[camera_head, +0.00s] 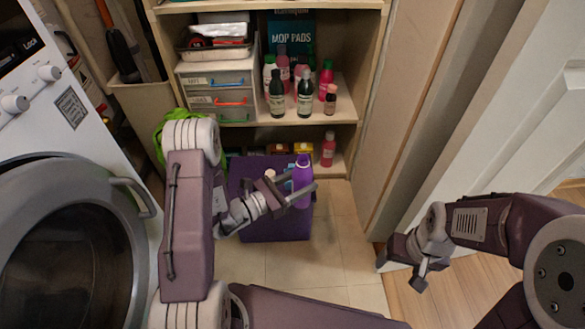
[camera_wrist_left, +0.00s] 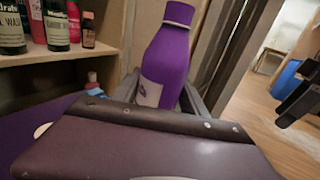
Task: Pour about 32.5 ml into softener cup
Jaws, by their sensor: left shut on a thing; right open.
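A purple bottle (camera_head: 302,178) with a purple cap stands nearly upright between the fingers of my left gripper (camera_head: 296,196). In the left wrist view the bottle (camera_wrist_left: 168,58) shows its cap and part of a pale label; its lower part is hidden behind the gripper. My left gripper is shut on it, above a purple box-like stand (camera_head: 275,228). A small pale round thing (camera_wrist_left: 42,130) lies on the purple surface; I cannot tell whether it is the softener cup. My right gripper (camera_head: 401,276) is open and empty at the right, over the floor.
Wooden shelves (camera_head: 345,108) behind hold several bottles, a drawer unit (camera_head: 220,98) and a mop pads box (camera_head: 291,35). A washing machine (camera_head: 75,135) stands at the left. A pink bottle (camera_head: 328,148) stands on the low shelf.

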